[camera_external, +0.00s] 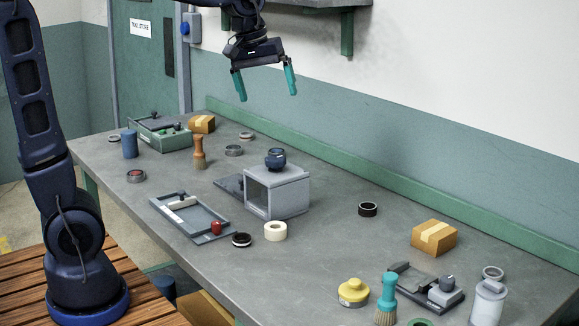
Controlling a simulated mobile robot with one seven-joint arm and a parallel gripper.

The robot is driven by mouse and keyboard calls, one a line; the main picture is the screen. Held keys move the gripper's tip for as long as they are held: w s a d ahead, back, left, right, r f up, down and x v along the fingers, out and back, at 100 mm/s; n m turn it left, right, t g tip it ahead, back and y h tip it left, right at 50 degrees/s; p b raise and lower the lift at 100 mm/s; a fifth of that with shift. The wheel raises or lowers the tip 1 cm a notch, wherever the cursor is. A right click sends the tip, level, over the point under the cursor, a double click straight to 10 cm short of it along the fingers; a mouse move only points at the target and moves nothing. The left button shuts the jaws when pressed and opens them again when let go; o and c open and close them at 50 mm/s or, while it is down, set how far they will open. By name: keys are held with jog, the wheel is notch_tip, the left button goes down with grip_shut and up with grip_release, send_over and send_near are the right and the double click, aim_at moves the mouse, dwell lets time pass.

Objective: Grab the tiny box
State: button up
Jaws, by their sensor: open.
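Two brown cardboard boxes with pale tape stand on the grey workbench (335,262). The smaller-looking box (201,124) is at the far left end, beside a green-grey case. The other box (434,238) is at the right, near the back edge; I cannot tell which one is the tiny box. My gripper (266,95) has two teal fingers spread wide and pointing down. It is empty and high above the bench, apart from both boxes.
A grey open-fronted block (278,194) with a dark blue knob stands mid-bench. A grey tray (190,217), a wooden-handled brush (199,152), a yellow pot (353,292) and several rings lie around. A shelf bracket (347,33) is on the wall.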

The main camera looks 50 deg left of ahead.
jog(key=w+d+f+n, duration=0.25)
jog(key=w+d, duration=0.25)
jog(key=w, duration=0.5)
jog(key=n+g+y, duration=0.1)
jog(key=n+g, duration=0.2)
jog(key=n, duration=0.6)
send_near(436, 228)
jog(key=shift+d, duration=0.15)
notch_tip(436, 228, down, 5)
jog(key=shift+f, duration=0.2)
jog(key=shift+s+f, duration=0.2)
jog(key=shift+f, duration=2.45)
jog(key=shift+c, duration=0.2)
jog(key=c, duration=1.1)
